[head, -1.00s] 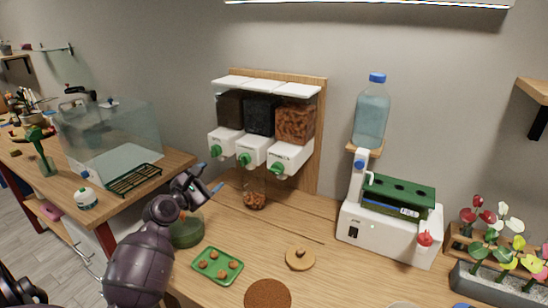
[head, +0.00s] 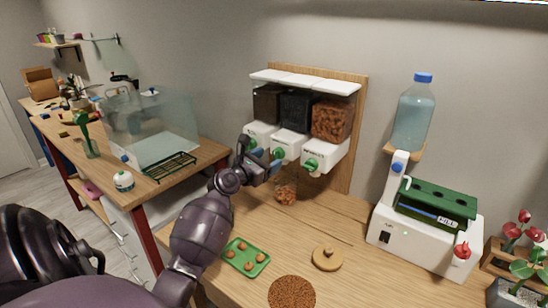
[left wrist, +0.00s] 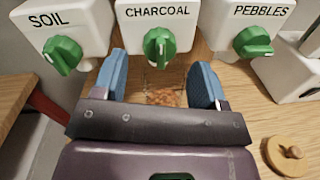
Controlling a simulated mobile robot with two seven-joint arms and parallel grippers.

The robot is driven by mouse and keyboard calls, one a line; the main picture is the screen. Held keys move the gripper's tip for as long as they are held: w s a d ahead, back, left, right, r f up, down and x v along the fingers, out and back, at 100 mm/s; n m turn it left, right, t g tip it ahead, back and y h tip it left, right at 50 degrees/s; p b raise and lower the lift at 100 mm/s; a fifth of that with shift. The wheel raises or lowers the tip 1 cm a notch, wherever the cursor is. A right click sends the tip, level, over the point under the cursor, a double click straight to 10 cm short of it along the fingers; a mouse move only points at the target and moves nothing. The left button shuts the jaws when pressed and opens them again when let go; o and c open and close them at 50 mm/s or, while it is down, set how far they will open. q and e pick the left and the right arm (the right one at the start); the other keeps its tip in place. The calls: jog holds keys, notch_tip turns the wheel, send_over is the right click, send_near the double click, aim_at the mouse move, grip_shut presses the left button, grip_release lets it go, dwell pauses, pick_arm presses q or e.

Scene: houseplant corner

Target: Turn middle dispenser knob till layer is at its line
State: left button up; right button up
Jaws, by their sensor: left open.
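The middle dispenser, labelled CHARCOAL, has a green knob (left wrist: 159,47) on its white front, with its grip bar close to upright. The knob also shows in the head view (head: 280,153). My left gripper (left wrist: 159,70) is open, its two blue fingers spread to either side below the knob, apart from it. In the head view the left gripper (head: 264,166) is just in front of the dispensers. A glass jar (head: 286,190) with a brown pebble layer stands under the dispensers, partly behind the gripper. Its line cannot be made out. My right gripper is not in view.
The SOIL knob (left wrist: 62,54) and PEBBLES knob (left wrist: 252,42) flank the middle one closely. A green tray (head: 246,257), a cork lid (head: 327,257) and a brown disc (head: 291,292) lie on the table. A white machine (head: 425,240) stands right.

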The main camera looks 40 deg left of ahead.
aim_at(274, 156)
pick_arm(q)
jog(key=shift+w+a, duration=0.1)
jog(key=shift+w, duration=1.5)
